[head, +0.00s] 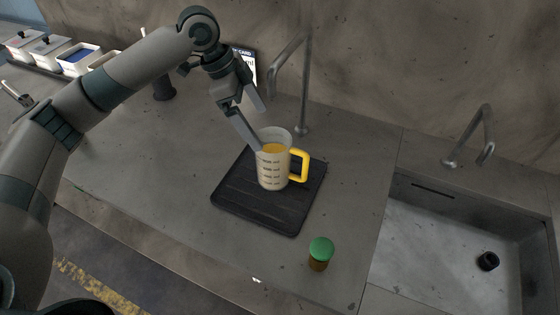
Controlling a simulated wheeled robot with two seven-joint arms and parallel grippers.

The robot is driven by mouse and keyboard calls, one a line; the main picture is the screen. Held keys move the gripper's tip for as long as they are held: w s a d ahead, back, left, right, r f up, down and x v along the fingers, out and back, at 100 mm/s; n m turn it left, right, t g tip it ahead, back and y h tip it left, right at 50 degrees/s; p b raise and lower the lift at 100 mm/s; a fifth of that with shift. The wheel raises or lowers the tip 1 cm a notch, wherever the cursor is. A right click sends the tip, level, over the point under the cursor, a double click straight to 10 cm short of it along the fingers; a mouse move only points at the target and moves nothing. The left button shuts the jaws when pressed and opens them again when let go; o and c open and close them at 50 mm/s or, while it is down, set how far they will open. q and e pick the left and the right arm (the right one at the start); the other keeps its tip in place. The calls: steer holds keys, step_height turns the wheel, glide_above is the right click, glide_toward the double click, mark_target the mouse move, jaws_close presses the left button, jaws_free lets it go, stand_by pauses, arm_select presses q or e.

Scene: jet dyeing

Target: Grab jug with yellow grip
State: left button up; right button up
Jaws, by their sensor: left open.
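The jug stands upright on a black ribbed mat (240,199). My left gripper (258,130) is open, with its fingers pointing down at the jug's back left rim. One finger overlaps the rim in the picture; I cannot tell whether it touches. The other finger shows behind the jug, above the counter. My right gripper is not in view.
A small brown jar with a green lid (321,246) stands in front of the mat. A metal faucet (301,100) rises behind it. A sink (440,240) with its own tap (485,135) lies right. White bins (78,58) stand far left. The counter left of the mat is clear.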

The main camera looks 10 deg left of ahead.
mark_target(280, 156)
arm_select(q)
steer(key=p+x, duration=0.2)
steer(key=x, duration=0.6)
steer(key=shift+p, duration=0.35)
steer(key=shift+d+f, duration=0.15)
steer(key=shift+f, duration=0.15)
steer(key=p+x, duration=0.1)
steer(key=x, duration=0.1)
steer(key=p+x, duration=0.2)
steer(key=shift+d+f, duration=0.2)
steer(key=shift+d, duration=0.2)
steer(key=shift+f, duration=0.3)
